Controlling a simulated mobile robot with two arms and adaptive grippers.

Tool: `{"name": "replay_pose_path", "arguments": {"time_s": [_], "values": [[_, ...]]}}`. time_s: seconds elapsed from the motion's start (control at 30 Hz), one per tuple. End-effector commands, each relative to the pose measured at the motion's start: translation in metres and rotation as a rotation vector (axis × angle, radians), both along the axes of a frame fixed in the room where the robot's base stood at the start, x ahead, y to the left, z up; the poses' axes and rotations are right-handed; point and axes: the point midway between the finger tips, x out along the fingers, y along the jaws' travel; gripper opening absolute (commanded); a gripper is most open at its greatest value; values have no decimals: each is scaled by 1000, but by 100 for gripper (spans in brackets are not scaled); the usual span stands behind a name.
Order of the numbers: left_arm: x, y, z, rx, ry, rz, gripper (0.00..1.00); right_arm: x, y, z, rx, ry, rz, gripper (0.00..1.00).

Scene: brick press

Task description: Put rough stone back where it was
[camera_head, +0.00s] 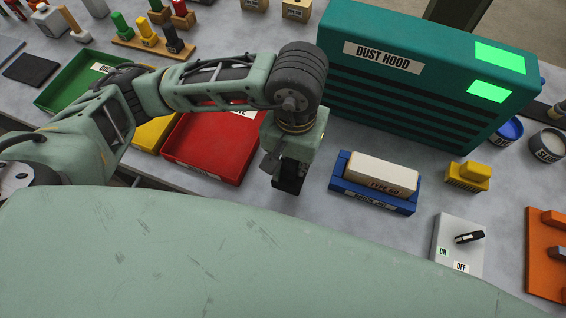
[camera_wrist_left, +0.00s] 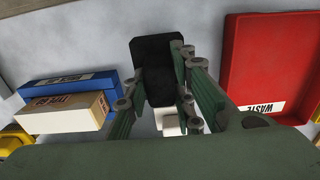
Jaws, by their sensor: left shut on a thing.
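My left gripper (camera_head: 289,168) is pointed down over the grey table between the red tray and the blue holder. It is shut on a black block (camera_head: 287,184), which also shows between the fingers in the left wrist view (camera_wrist_left: 156,62). A pale patch lies at its near end there. No readable label says whether this block is the rough stone. A cream block (camera_head: 382,172) with a label sits in the blue holder (camera_head: 372,202), just right of the gripper. My right gripper is not in view.
The red waste tray (camera_head: 207,165) is left of the gripper, with a green tray (camera_head: 75,88) further left. The teal dust hood (camera_head: 400,75) stands behind. A yellow brush-like thing (camera_head: 468,178) and an on/off switch plate (camera_head: 458,240) are at right.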

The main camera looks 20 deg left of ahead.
Motion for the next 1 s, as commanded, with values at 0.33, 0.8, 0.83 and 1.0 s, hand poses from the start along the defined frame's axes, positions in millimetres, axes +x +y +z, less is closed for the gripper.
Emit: {"name": "replay_pose_path", "arguments": {"time_s": [0.33, 0.8, 0.83, 1.0], "values": [[-2, 17, -28, 0, 5, 0, 0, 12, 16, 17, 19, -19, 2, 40], [0, 16, -52, -2, -2, -1, 0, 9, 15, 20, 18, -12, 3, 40], [0, 16, -52, -2, -2, -1, 0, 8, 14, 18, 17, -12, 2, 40], [0, 17, -53, -1, -2, -1, 28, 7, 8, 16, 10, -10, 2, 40]]}}
